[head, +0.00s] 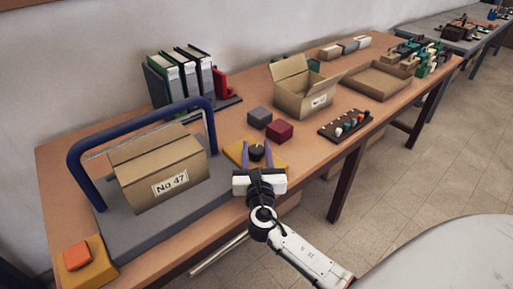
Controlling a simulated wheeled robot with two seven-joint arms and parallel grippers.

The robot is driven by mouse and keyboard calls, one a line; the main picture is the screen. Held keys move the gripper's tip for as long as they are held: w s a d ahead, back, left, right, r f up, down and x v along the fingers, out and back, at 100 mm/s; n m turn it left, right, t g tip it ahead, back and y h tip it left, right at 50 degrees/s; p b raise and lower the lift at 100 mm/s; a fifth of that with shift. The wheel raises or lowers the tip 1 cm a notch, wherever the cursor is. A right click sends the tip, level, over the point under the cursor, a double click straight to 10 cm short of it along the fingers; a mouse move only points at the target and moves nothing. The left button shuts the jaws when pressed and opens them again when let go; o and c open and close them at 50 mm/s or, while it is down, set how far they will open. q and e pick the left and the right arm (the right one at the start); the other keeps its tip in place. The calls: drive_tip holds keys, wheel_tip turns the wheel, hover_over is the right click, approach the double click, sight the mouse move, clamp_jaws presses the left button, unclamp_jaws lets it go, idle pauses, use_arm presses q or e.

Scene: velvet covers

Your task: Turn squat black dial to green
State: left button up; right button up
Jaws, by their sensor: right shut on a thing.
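The squat black dial (257,152) stands on a yellow base (234,152) near the front edge of the table, in the middle of the head view. My right gripper (257,155) reaches in from the front with its two purple-grey fingers on either side of the dial, shut on it. The gripper's body hides the front of the base. No green mark can be made out at this size. My left gripper is not in view.
A cardboard box labelled No 47 (160,165) stands on a grey platform under a blue arch (72,170). A yellow base with an orange button (77,256) is at front left. Grey (259,117) and dark red (279,131) blocks stand just behind the dial. An open carton (303,92) is beyond.

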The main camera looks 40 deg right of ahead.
drive_tip(key=shift+m+g+h+b, duration=0.3)
drive_tip(key=shift+m+g+h, duration=0.85)
drive_tip(key=shift+h, duration=0.35)
drive_tip(key=shift+m+g+h, duration=0.3)
drive_tip(key=shift+m+g, duration=0.05)
drive_tip(key=o, duration=1)
drive_tip(key=shift+o, duration=0.2)
drive_tip(key=shift+a, duration=0.1)
